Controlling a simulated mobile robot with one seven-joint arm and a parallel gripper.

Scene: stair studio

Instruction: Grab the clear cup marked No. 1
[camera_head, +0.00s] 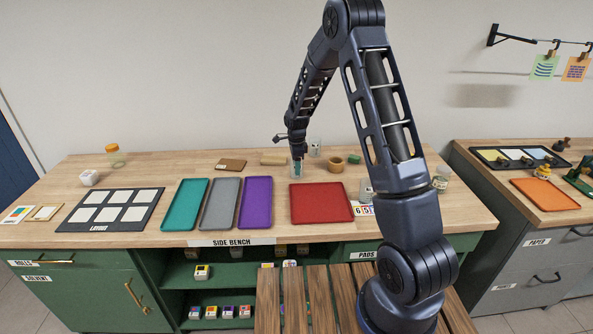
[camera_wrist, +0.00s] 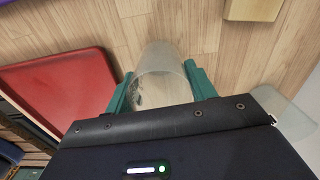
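A clear cup (camera_wrist: 160,60) stands between the two teal fingers of my gripper (camera_wrist: 160,85) in the wrist view. The fingers sit close along both sides of it; whether they press on it cannot be told. No number is readable on this cup. In the head view my gripper (camera_head: 297,168) points down at the bench just behind the red tray (camera_head: 322,202), and the cup there is too small to make out. A second clear container (camera_head: 315,148) stands just behind and to the right of my gripper. A clear piece (camera_wrist: 285,112) also shows at the right of the wrist view.
A wooden block (camera_head: 273,160) lies left of my gripper, and a round wooden bowl (camera_head: 336,164) stands to the right. Teal (camera_head: 185,205), grey (camera_head: 220,205) and purple (camera_head: 256,204) trays lie to the left. Bare wood lies around the cup.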

